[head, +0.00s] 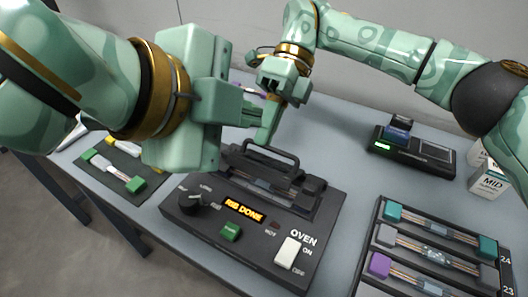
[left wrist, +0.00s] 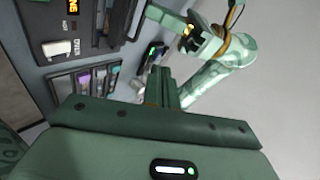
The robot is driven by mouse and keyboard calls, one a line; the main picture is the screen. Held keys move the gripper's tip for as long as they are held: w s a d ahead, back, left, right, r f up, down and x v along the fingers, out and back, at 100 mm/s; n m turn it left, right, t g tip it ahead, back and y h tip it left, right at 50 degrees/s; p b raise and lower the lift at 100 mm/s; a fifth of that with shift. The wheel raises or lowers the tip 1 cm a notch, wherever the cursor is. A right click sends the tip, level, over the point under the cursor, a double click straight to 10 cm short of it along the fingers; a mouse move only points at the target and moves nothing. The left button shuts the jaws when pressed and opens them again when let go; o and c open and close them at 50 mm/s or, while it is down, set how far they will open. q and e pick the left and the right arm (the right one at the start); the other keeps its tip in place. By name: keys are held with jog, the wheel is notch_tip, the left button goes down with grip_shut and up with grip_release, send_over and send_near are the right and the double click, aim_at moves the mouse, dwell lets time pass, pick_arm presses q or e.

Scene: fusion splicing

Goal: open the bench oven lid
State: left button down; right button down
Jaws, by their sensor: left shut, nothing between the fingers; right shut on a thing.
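The bench oven (head: 185,212) is a dark box at the middle front of the table, its display (head: 245,211) lit orange with "RIB DONE". Its black lid handle (head: 272,153) stands at the back of the top. My right gripper (head: 264,138) reaches down to the handle's left part and is shut on it. A grey slot area (head: 262,185) shows in front of the handle; I cannot tell the lid's exact angle.
A rack of splice holders (head: 378,240) with green, grey and purple ends lies at the right front. A dark splicer-like device (head: 412,153) with a green light stands behind it. A mat (head: 112,180) with green-ended pieces is at the left. The table between the oven and the device is clear.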

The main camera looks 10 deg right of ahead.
aim_at(273, 151)
jog(key=shift+f, duration=0.1)
pick_arm(q)
jog(key=w+d+f, duration=0.1)
jog(key=f, duration=0.2)
jog(key=w+d+f+m+y, duration=0.1)
jog(key=f, duration=0.3)
jog(key=w+f+y, duration=0.1)
jog(key=f, duration=0.2)
jog(key=shift+w+d+f+m+t, duration=0.25)
jog(key=shift+d+f+m+t, duration=0.05)
jog(key=shift+d, duration=0.1)
jog(key=shift+w+d+r, duration=0.15)
jog(key=shift+w+d, duration=0.15)
jog(key=shift+w, duration=0.15)
pick_arm(e)
jog(key=shift+s+a, duration=0.1)
jog(key=c, duration=1.5)
grip_release()
jog(key=shift+c, duration=0.2)
